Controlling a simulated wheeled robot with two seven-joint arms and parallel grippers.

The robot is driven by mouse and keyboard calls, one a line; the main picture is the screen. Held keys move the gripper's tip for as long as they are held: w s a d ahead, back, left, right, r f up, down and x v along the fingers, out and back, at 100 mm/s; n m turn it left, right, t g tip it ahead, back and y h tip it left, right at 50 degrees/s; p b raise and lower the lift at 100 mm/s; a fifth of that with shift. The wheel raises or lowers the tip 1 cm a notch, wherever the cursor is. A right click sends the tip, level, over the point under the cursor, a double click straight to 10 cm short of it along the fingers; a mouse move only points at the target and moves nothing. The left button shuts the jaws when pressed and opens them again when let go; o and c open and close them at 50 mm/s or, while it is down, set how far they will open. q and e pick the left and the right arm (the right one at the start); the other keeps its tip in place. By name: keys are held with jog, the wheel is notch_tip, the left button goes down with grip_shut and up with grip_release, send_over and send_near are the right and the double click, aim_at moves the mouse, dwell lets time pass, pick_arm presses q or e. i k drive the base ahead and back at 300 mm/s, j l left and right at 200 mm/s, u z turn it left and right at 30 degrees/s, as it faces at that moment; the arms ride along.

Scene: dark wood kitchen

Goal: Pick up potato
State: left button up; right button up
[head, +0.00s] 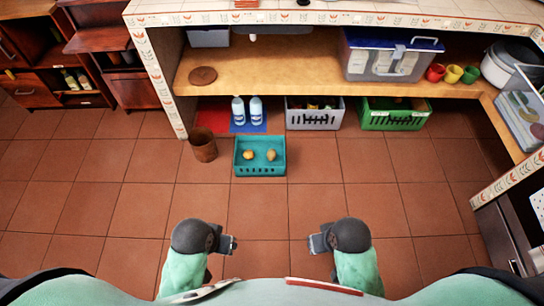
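A teal basket (259,171) stands on the tiled floor ahead of me. Two small roundish items lie in it, apart from each other. The right one is a brownish item (271,155) that looks like a potato. The left one is a yellow-orange item (249,155), too small to name surely. My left gripper (232,245) and my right gripper (313,244) are both held low in front of me, well short of the basket. They point toward each other with a gap between. Their fingers are too small to tell open from shut, and I see nothing held.
A brown bin (203,145) stands left of the basket. Two bottles (247,110), a grey basket (315,118) and a green basket (394,118) sit behind it under a wooden shelf (275,75). The floor between me and the teal basket is clear.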

aim_at(271, 152)
jog(key=i+l+u, duration=0.2)
jog(key=i+l, duration=0.15)
jog(key=l, duration=0.3)
jog(key=i+l+u, duration=0.1)
jog(key=l, duration=0.25)
jog(key=i+l+u, duration=0.1)
jog(key=i+l, duration=0.15)
jog(key=i+l+u, duration=0.1)
jog(key=l, duration=0.35)
jog(key=i+l, duration=0.15)
jog(key=l, duration=0.25)
jog(key=i+l+u, duration=0.15)
jog(key=l, duration=0.2)
